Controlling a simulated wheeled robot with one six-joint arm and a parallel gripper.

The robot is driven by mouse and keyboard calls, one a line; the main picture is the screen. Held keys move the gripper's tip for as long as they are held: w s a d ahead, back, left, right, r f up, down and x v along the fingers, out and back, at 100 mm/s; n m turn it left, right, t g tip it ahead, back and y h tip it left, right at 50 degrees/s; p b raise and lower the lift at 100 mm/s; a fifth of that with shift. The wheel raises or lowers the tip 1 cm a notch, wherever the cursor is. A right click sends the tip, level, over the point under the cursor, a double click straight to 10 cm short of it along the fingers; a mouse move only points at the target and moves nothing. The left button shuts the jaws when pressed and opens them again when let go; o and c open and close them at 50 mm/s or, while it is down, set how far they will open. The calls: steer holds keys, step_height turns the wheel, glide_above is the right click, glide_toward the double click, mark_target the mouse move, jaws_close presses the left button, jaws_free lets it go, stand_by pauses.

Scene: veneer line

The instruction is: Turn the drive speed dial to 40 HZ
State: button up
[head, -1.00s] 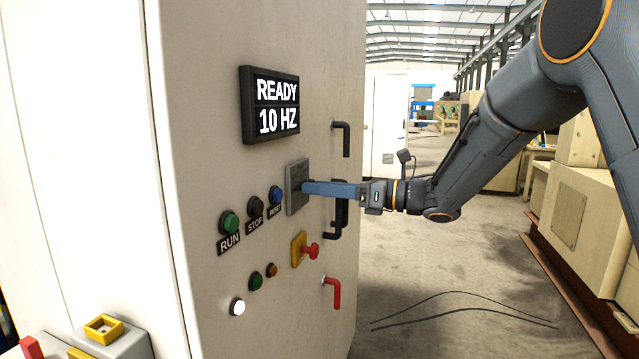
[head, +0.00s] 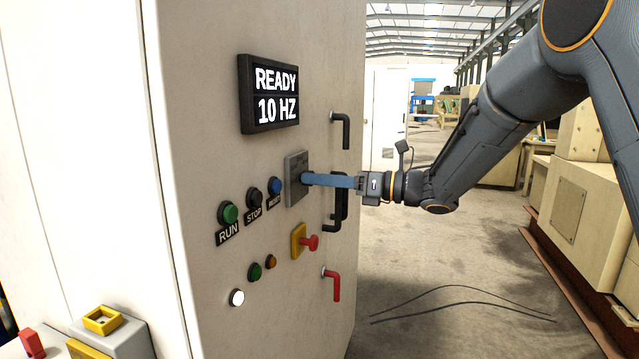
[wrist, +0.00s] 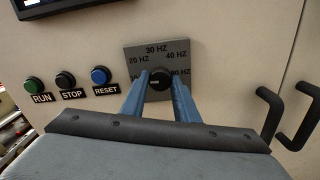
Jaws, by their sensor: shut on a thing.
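The drive speed dial (wrist: 159,79) is a dark round knob on a grey plate (wrist: 135,57) marked 20 HZ, 30 HZ and 40 HZ, with lower marks partly hidden by my fingers. In the head view the plate (head: 292,166) is seen nearly edge-on. My gripper (wrist: 160,84) has its blue fingers shut on the dial, one on each side. It also shows in the head view (head: 308,179), reaching in from the right. The display (head: 270,95) reads READY, 10 HZ. I cannot make out where the dial's pointer sits.
Left of the plate are the green RUN (head: 228,212), black STOP (head: 254,197) and blue RESET (head: 275,186) buttons. A red knob on a yellow base (head: 299,241) lies below. Black handles (head: 343,130) and a red handle (head: 333,284) stick out at the right.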

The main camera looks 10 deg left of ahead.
steer(key=shift+m+p, duration=1)
steer(key=shift+m, duration=11.9)
steer(key=o, duration=1.1)
steer(key=shift+c, duration=0.2)
